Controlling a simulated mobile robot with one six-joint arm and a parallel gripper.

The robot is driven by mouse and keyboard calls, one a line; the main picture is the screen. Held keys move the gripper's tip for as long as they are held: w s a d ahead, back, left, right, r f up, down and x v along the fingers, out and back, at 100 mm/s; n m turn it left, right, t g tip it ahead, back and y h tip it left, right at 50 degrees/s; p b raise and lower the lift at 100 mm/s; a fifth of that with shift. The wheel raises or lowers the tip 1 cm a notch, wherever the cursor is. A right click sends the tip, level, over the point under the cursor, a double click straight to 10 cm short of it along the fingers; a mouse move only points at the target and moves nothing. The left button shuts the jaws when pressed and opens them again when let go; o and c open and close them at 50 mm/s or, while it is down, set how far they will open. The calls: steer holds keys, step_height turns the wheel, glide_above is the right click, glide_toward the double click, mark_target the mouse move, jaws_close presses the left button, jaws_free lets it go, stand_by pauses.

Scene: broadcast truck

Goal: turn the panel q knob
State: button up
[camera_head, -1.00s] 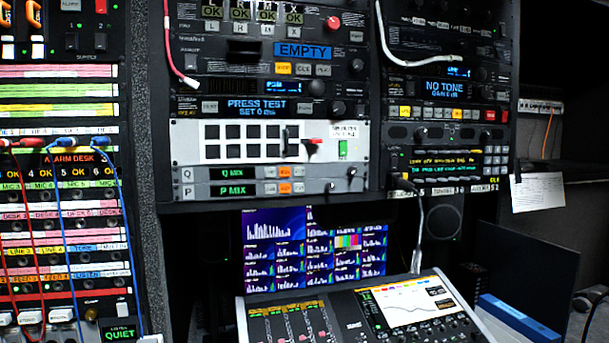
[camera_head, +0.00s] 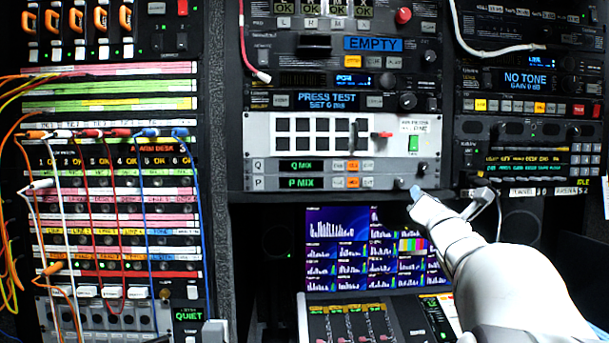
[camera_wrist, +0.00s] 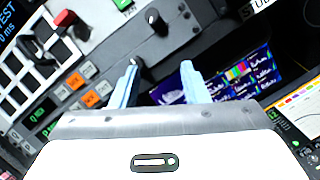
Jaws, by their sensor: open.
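Panel Q is the upper of two thin strips under the white button panel, with a green "Q MIX" display (camera_head: 302,165). Its small dark knob (camera_head: 422,168) is at the right end of the strip, and it also shows at the top of the wrist view (camera_wrist: 157,20). The panel P knob (camera_head: 400,183) sits lower, close to my left fingertip in the wrist view (camera_wrist: 137,62). My gripper (camera_head: 418,196) is just below and in front of the strips. In the wrist view its pale blue fingers (camera_wrist: 160,68) are apart with nothing between them, short of the Q knob.
A red-capped lever (camera_head: 382,135) and a green button (camera_head: 414,143) are above the strips. A multi-image screen (camera_head: 345,235) and a mixing console (camera_head: 350,322) are below. A patch bay with hanging coloured cables (camera_head: 120,200) is at the left.

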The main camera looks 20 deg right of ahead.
mark_target(425, 168)
steer(key=w+d+r+n+p, duration=0.1)
steer(key=r, duration=0.1)
steer(key=w+d+r+n+t+p, duration=0.1)
steer(key=w+d+n, duration=0.1)
steer(key=w+d+r+n+t+y+p, duration=0.1)
steer(key=w+r, duration=0.1)
steer(key=shift+w+d+r+n+p, duration=0.15)
steer(key=shift+w+r+n+p, duration=0.15)
steer(key=shift+r+n, duration=0.1)
steer(key=shift+w+d, duration=0.1)
steer(key=shift+w, duration=0.15)
steer(key=shift+c, duration=0.3)
jaws_close()
